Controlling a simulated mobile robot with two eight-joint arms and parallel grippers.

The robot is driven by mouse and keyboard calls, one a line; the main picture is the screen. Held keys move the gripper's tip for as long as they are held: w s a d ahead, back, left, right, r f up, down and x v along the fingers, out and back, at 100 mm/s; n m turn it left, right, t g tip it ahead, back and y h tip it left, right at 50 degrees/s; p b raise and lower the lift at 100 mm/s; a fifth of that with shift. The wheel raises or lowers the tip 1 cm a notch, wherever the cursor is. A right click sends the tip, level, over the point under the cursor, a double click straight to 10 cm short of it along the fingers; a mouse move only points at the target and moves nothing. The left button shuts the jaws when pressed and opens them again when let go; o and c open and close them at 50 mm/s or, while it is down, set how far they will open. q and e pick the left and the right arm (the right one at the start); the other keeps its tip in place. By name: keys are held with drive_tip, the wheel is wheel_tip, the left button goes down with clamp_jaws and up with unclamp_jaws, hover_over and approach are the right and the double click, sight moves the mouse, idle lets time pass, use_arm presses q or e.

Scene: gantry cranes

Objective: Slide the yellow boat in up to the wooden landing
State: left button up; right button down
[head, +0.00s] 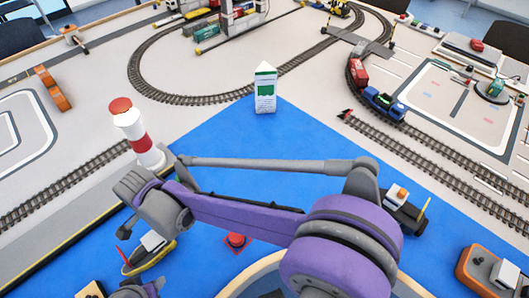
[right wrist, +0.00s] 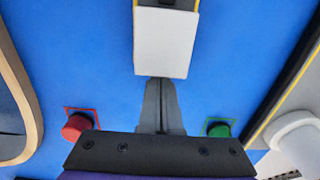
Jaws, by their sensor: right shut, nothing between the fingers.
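The yellow boat (head: 148,258), with a white cabin, floats on the blue surface at the lower left of the head view. In the right wrist view a white block with yellow edges behind it, apparently the boat (right wrist: 165,42), is at the top centre. My right gripper (right wrist: 158,90) is shut and empty, its tips close to the block; contact cannot be told. In the head view my right arm hides its fingers. A tan wooden piece (head: 90,290), perhaps the landing, is cut off at the bottom left. A grey and purple part of mine shows beside it; no left fingers are clear.
A red buoy (head: 236,240) and a green one (right wrist: 219,129) flank my right gripper. A red and white lighthouse (head: 135,135) stands beyond the arm. A dark quay edge (head: 75,238) borders the blue on the left. A white carton (head: 265,90) stands farther back.

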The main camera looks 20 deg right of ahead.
sight(151, 238)
use_arm(q)
drive_tip(key=shift+r, duration=0.15)
use_arm(e)
drive_tip(key=shift+s+a, duration=0.4)
drive_tip(key=shift+a, duration=0.6)
drive_tip(key=shift+s+a, duration=0.45)
drive_tip(key=shift+a, duration=0.5)
drive_tip(key=shift+s+a, duration=0.4)
drive_tip(key=shift+a, duration=0.6)
use_arm(q)
drive_tip(key=shift+d, duration=0.1)
use_arm(e)
drive_tip(key=shift+w+d, duration=0.1)
use_arm(q)
drive_tip(key=shift+r+p, duration=0.15)
drive_tip(key=shift+p, duration=0.15)
use_arm(e)
drive_tip(key=shift+d+r, duration=0.15)
